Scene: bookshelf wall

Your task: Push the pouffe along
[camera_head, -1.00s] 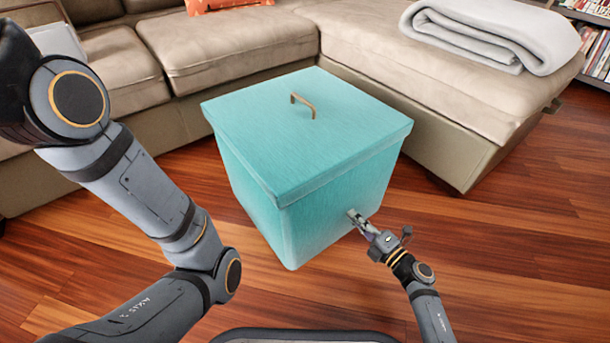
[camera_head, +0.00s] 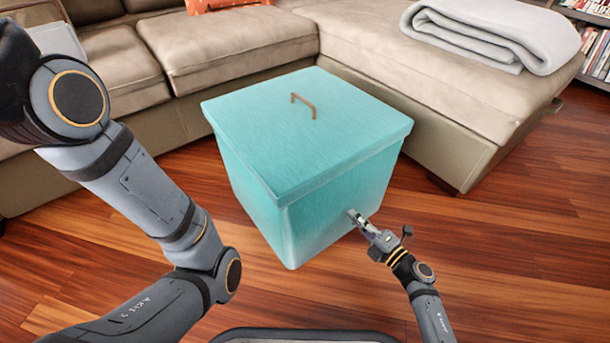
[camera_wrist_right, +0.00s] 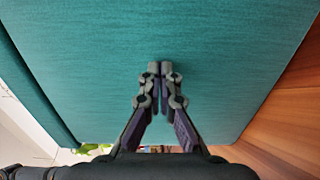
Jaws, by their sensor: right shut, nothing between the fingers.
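The pouffe (camera_head: 305,140) is a teal, box-shaped piece with an overhanging lid and a small brown handle (camera_head: 303,103) on top. It stands upright on the wooden floor in the middle of the head view. My right gripper (camera_head: 353,216) is shut and empty, its fingertips at the pouffe's right-hand side face, low down. In the right wrist view the teal face (camera_wrist_right: 230,60) fills most of the picture behind the shut fingertips (camera_wrist_right: 160,68), which appear to touch it. My left arm crosses the left of the head view; its gripper is out of the picture.
A beige sectional sofa (camera_head: 200,50) runs behind the pouffe, and its chaise (camera_head: 430,90) extends to the right with a folded grey blanket (camera_head: 490,30). A bookshelf (camera_head: 597,45) stands at the top right. The wooden floor (camera_head: 520,240) is clear at the right.

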